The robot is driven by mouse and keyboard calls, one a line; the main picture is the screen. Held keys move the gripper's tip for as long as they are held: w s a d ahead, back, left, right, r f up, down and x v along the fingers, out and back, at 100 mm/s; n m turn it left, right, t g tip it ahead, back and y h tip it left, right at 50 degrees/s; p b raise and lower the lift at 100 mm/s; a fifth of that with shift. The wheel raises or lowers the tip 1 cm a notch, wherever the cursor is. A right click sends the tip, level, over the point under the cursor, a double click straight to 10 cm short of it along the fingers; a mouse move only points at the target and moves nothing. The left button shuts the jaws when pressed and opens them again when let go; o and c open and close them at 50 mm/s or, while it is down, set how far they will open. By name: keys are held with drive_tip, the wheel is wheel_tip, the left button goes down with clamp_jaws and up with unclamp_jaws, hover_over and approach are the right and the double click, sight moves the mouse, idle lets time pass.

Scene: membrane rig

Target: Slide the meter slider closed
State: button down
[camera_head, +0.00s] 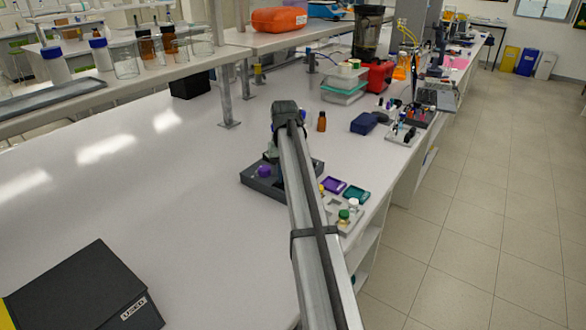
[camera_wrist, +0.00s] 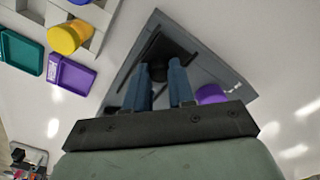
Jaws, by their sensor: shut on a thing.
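The dark grey rig (camera_head: 262,186) lies on the white bench, partly hidden behind my arm. It also shows in the wrist view (camera_wrist: 190,42), with dark slots and a purple knob (camera_wrist: 210,94) on its top. The purple knob also stands out in the head view (camera_head: 264,172). My gripper (camera_wrist: 162,70) is over the rig, its two blue fingers shut on a small black part, which I take for the meter slider (camera_wrist: 158,72). Most of that part is hidden between the fingers. In the head view my arm hides the fingertips.
A grey tray (camera_head: 338,221) with coloured-cap vials stands right of the rig, beside purple (camera_head: 333,185) and teal (camera_head: 356,194) dishes. An amber bottle (camera_head: 321,122) and a blue case (camera_head: 364,123) stand behind. A black box (camera_head: 85,290) is at front left. The bench left of the rig is clear.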

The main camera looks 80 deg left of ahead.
drive_tip(key=shift+s+d, duration=0.2)
drive_tip(key=c, duration=0.9)
unclamp_jaws()
drive_tip(key=shift+c, duration=0.2)
drive_tip(key=shift+a+r, duration=0.1)
wheel_tip(320, 180, up, 14)
drive_tip(key=shift+f, duration=0.2)
